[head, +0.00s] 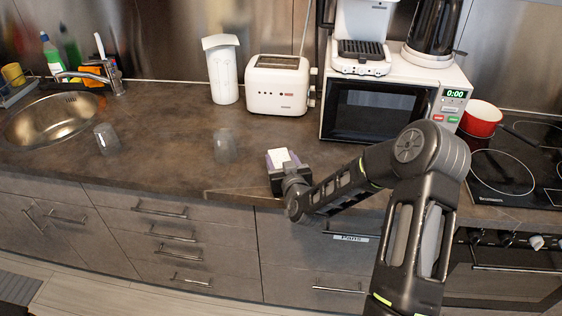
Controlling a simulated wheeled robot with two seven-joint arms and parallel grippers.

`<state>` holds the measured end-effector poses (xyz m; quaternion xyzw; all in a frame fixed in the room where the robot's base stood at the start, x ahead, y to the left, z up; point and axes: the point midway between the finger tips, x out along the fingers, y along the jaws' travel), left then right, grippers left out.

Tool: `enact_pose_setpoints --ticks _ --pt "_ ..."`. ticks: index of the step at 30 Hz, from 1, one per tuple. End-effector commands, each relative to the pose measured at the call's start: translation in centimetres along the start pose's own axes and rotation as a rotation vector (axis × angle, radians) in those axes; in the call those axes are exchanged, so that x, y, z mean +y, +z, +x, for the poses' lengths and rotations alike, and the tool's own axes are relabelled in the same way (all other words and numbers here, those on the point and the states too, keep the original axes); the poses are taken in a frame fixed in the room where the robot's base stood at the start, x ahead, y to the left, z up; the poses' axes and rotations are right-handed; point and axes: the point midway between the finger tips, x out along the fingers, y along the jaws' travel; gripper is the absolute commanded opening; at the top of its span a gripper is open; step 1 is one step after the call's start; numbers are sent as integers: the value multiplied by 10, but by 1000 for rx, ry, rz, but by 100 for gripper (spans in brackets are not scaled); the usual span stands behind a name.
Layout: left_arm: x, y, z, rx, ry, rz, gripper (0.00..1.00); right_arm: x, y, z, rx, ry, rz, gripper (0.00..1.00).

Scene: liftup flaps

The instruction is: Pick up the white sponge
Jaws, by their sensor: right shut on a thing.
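The white sponge (279,156) is at the front edge of the dark countertop, below the toaster in the picture. My right gripper (285,164) is shut on it, with the arm coming in from the lower right. The white top of the sponge shows between the dark, purplish-grey fingers; its lower part is hidden by the gripper. I cannot tell whether the sponge still touches the counter. My left gripper is not in view.
A clear glass (225,147) stands left of the gripper, another glass (106,139) near the sink (52,119). Behind are a paper roll (222,70), a toaster (277,85) and a microwave (372,110). A red pot (481,120) is at the right by the hob.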

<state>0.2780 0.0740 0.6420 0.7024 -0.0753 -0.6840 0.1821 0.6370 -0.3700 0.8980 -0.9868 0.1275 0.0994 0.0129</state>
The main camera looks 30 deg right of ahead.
Motion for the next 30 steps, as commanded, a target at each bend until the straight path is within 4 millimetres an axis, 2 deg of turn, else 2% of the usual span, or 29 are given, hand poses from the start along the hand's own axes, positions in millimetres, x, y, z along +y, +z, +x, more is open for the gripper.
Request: enact_pose_setpoints --ticks 5,13,18,30 --pt "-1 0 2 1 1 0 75 0 -17 -3 4 1 -1 10" --pt "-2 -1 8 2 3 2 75 0 -68 -13 7 1 -3 10" --pt "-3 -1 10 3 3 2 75 0 -90 -18 4 1 -1 10" --pt "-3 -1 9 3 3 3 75 0 -94 -19 0 0 0 10"
